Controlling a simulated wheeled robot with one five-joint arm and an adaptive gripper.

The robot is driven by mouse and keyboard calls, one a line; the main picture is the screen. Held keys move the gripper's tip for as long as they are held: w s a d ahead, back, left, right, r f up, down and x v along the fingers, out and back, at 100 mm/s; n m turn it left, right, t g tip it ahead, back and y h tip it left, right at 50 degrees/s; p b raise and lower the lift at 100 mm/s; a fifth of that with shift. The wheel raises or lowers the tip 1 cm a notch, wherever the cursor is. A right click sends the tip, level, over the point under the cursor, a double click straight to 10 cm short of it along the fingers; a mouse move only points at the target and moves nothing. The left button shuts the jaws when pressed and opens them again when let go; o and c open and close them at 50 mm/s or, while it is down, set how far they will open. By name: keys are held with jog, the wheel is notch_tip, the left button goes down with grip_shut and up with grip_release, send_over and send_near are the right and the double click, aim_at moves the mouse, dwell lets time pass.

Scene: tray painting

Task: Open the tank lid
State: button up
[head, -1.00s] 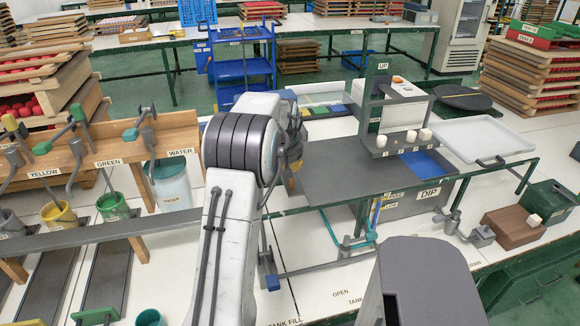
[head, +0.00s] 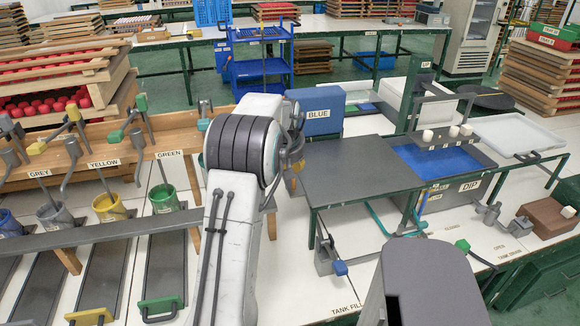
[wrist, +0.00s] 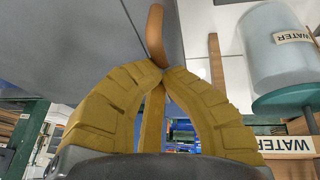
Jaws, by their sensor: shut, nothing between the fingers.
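The tank lid (head: 350,172) is a flat dark grey plate in the head view. It lies left of the tank opening, where a wide patch of blue liquid (head: 440,158) is uncovered above the DIP label (head: 470,186). My gripper (head: 292,180) is at the lid's left edge, largely hidden behind my arm in the head view. In the wrist view, the yellow fingers of my gripper (wrist: 161,72) meet at their tips and are empty. An orange-brown handle (wrist: 155,35) stands right at the fingertips, beside a grey surface (wrist: 85,35); I cannot tell whether they touch.
A blue box labelled BLUE (head: 318,112) stands behind the lid. Grey, yellow (head: 109,207) and green (head: 164,198) buckets are at left. A white tray (head: 510,135) lies at right. A WATER container (wrist: 282,45) shows in the wrist view.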

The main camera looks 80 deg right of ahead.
jog(key=o, duration=0.4)
jog(key=shift+a+f, duration=0.15)
jog(key=shift+f, duration=0.3)
jog(key=o, duration=0.5)
jog(key=shift+r, duration=0.25)
jog(key=v, duration=1.2)
jog(key=shift+d, duration=0.25)
